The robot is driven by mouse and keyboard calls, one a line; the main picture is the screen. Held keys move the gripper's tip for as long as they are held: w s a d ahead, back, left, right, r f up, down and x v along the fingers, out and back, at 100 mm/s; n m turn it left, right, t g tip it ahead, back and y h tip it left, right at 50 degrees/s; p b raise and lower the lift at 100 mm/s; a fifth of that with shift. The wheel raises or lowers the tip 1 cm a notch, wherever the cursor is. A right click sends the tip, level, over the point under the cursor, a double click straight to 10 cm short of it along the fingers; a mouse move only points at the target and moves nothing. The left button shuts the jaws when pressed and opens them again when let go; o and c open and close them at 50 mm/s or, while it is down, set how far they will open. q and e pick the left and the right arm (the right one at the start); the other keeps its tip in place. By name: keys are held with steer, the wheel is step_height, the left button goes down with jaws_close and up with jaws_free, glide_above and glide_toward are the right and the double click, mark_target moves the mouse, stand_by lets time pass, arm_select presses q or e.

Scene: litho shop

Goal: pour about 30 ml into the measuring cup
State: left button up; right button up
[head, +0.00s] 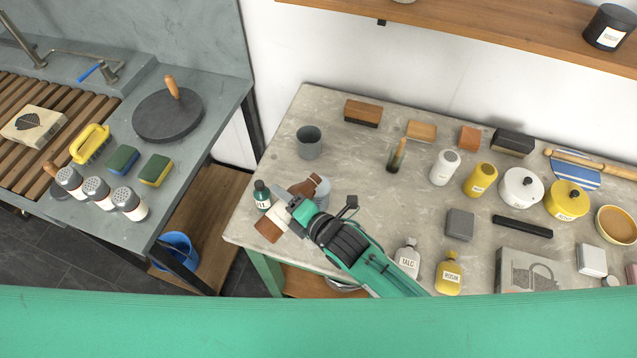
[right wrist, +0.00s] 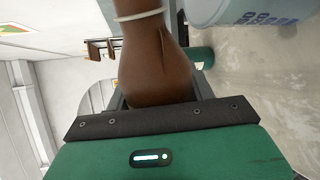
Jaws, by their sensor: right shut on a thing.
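My right gripper (head: 291,208) is shut on a brown bottle (head: 268,231) near the left front of the stone-topped table. The bottle lies strongly tilted in the jaws, one brown end on each side of the gripper in the head view. In the right wrist view the bottle (right wrist: 155,65) shows a rounded brown shoulder and a pale ring on its neck; its mouth is out of view. The measuring cup (head: 323,188), pale blue-grey, stands right beside the bottle, partly hidden. It also shows in the right wrist view (right wrist: 225,10) with blue markings. No liquid level or stream is visible. My left gripper is not in view.
A dark green bottle (head: 262,194) stands close left of the gripper. A grey cup (head: 309,142) stands behind. A brush (head: 397,155), white and yellow bottles and lidded pots lie to the right. Talc (head: 408,258) and rosin (head: 449,275) bottles stand near my right arm.

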steer(key=shift+d+r+m+p, duration=0.1)
steer(key=shift+r+m+p, duration=0.7)
steer(key=shift+p, duration=0.35)
stand_by(2.3)
stand_by(0.8)
step_height(320, 180, down, 4)
steer(key=n+b, duration=0.1)
steer(key=b, duration=0.1)
steer(key=n+b, duration=0.1)
steer(key=b, duration=0.2)
steer(key=shift+s+r+n+t, duration=0.1)
steer(key=shift+r+n+t, duration=0.2)
steer(key=shift+n, duration=0.1)
steer(key=shift+r+n+p, duration=0.3)
steer(key=shift+r+p, duration=0.25)
steer(key=shift+r, duration=0.05)
steer(key=shift+d+f, duration=0.1)
steer(key=shift+d, duration=0.05)
steer(key=shift+w+n+t+h, duration=0.3)
steer(key=shift+n+h, duration=0.1)
steer(key=shift+n, duration=0.2)
